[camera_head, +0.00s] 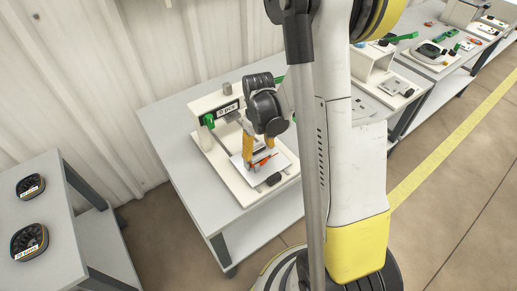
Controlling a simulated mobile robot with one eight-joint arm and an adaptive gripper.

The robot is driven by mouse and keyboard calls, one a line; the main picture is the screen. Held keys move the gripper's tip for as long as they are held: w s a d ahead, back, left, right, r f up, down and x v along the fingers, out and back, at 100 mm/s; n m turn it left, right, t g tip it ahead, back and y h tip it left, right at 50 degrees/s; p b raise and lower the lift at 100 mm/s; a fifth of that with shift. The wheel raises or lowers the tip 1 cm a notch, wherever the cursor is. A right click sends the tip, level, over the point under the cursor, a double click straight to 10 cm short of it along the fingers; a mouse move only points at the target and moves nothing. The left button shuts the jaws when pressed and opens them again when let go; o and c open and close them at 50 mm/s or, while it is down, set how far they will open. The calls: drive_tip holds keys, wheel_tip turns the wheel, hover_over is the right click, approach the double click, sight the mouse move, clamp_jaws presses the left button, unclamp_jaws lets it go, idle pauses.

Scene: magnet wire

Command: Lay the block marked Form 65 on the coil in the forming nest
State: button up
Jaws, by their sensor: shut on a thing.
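My gripper (259,157) points down over a white plate (281,160) on the fixture on the middle bench. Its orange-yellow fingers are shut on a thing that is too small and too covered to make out. I cannot read a Form 65 mark on it. A small orange-red piece (264,160) shows by the fingertips; I cannot tell if it is held or lies on the plate. I cannot make out the coil or the forming nest, which may be hidden by the gripper and wrist.
The fixture has an upright back with a label (228,108) and a green part (209,120). A small black object (273,179) lies at its front. Two labelled black round parts (30,186) (29,242) lie on the left bench (52,208). More benches stand at the upper right.

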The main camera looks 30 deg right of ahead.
drive_tip(key=shift+f+b, duration=0.75)
drive_tip(key=shift+f, duration=0.15)
drive_tip(key=o, duration=1.4)
drive_tip(key=shift+c, duration=0.2)
drive_tip(key=shift+r+p, duration=1.8)
drive_tip(key=shift+r, duration=0.75)
wheel_tip(320, 180, up, 12)
